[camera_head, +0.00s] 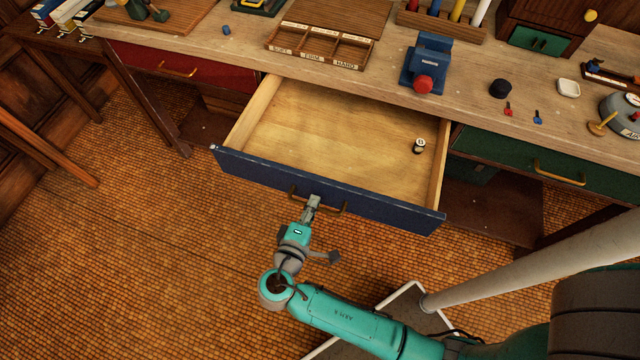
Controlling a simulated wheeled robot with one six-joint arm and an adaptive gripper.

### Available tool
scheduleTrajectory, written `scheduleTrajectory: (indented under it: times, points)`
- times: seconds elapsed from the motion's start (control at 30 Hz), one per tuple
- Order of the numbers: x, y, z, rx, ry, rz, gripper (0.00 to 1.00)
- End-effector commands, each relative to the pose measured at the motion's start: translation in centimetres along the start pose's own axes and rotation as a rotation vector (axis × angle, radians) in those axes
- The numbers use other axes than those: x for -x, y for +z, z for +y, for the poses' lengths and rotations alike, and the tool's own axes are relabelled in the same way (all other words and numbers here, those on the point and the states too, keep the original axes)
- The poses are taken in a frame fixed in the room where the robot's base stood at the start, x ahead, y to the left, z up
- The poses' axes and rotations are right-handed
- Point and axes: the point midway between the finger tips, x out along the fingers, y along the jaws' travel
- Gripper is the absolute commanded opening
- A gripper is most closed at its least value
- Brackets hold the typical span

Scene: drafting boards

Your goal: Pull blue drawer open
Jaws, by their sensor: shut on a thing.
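The blue drawer (380,212) is in the middle of the desk and stands pulled far out. Its wooden inside is bare apart from a small dark bottle-like object with a pale top (419,146) near the right wall. My gripper (312,203) is at the front of the drawer, shut on its dark handle (330,209). The fingertips partly cover the middle of the handle.
A red drawer (180,68) on the left and a green drawer (545,164) on the right are shut. The desktop (350,84) holds a compartment tray (318,47), a blue device (427,62) and small items. Tiled floor (150,240) is open at left.

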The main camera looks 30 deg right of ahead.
Motion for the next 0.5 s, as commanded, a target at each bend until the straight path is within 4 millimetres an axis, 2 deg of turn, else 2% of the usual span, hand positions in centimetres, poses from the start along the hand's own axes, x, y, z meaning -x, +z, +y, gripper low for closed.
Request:
scheduleTrajectory:
  times: [0.03,0.2,0.5]
  points:
    - [0.8,-0.1,-0.2,0.002,-0.001,0.004,0.0]
    - [2.6,0.0,-0.6,0.001,-0.001,0.002,0.0]
    - [3.6,0.0,-0.8,0.001,-0.001,-0.001,0.0]
